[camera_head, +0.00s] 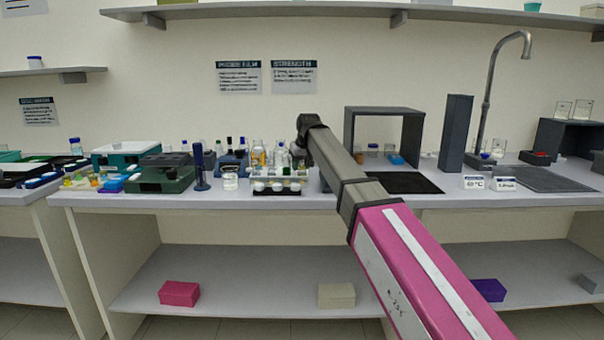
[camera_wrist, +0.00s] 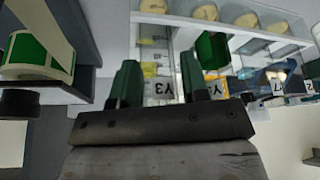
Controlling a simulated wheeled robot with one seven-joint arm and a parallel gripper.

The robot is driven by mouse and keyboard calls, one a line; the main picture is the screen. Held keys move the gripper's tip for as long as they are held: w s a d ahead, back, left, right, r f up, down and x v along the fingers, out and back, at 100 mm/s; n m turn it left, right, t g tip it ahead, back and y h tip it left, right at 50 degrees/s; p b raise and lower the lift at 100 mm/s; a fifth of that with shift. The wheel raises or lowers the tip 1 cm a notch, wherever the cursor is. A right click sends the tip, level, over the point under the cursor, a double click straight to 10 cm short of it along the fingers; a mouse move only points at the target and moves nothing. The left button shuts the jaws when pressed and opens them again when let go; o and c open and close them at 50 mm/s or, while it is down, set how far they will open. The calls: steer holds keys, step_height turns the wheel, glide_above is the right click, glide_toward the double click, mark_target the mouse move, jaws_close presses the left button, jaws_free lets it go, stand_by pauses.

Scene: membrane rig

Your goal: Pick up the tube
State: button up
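A clear rack (camera_head: 278,178) stands on the bench in the head view, with pale round caps along its front. A green, tube-like piece (camera_wrist: 212,48) is just right of the right finger. Which tube is meant, I cannot tell. In the head view my arm hides the fingertips.
Bottles (camera_head: 258,155) stand close behind the rack. A glass beaker (camera_head: 230,181) and a dark blue upright cylinder (camera_head: 198,165) stand left of it. A dark open-fronted frame (camera_head: 384,111) stands to the right. A green-and-white roll (camera_wrist: 38,57) is near the gripper's left in the wrist view.

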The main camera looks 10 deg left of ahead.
steer(key=c, duration=0.5)
steer(key=shift+o, duration=0.2)
steer(key=shift+r, duration=0.15)
